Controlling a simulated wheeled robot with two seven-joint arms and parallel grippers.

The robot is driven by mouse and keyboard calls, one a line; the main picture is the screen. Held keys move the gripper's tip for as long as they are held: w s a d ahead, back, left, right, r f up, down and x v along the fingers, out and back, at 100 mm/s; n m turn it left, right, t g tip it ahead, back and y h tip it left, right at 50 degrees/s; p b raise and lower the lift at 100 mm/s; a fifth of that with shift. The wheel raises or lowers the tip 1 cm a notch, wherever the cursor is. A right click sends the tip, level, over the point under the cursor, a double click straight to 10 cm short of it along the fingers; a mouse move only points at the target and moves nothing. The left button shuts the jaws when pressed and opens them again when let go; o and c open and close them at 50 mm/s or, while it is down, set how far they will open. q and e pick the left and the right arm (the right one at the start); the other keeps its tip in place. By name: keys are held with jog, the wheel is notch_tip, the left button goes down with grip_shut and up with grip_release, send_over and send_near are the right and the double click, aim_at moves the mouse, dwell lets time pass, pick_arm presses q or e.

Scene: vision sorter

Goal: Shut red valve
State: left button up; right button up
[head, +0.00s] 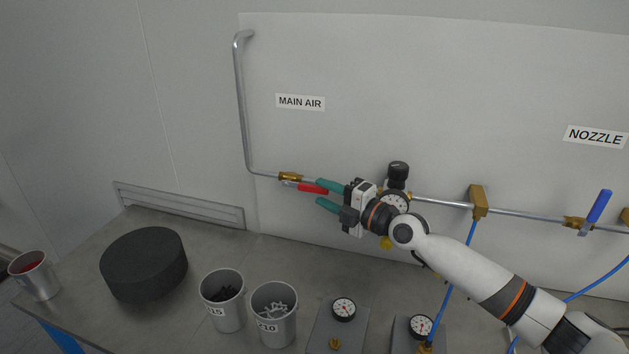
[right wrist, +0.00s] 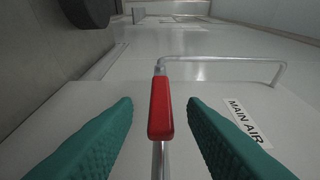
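The red valve handle (head: 311,187) sticks out from a brass valve body (head: 290,176) on the metal pipe under the MAIN AIR label. The handle lies roughly along the pipe, pointing right. My right gripper (head: 321,193) is open, its green fingers pointing left at the handle's free end. In the right wrist view the red handle (right wrist: 161,108) stands between the two open fingers (right wrist: 161,104), with a visible gap on each side. The upper finger hides part of the pipe in the head view. My left gripper is not in view.
A black regulator knob (head: 398,170) and gauge sit on the pipe beside my right gripper. A blue valve handle (head: 600,206) is farther right, under the NOZZLE label. Below are two grey bins (head: 274,330), a black round block (head: 143,265) and gauge panels (head: 329,335).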

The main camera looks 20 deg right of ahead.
aim_at(320, 192)
jog(key=shift+x, duration=1.8)
jog(key=shift+s, duration=0.1)
grip_shut()
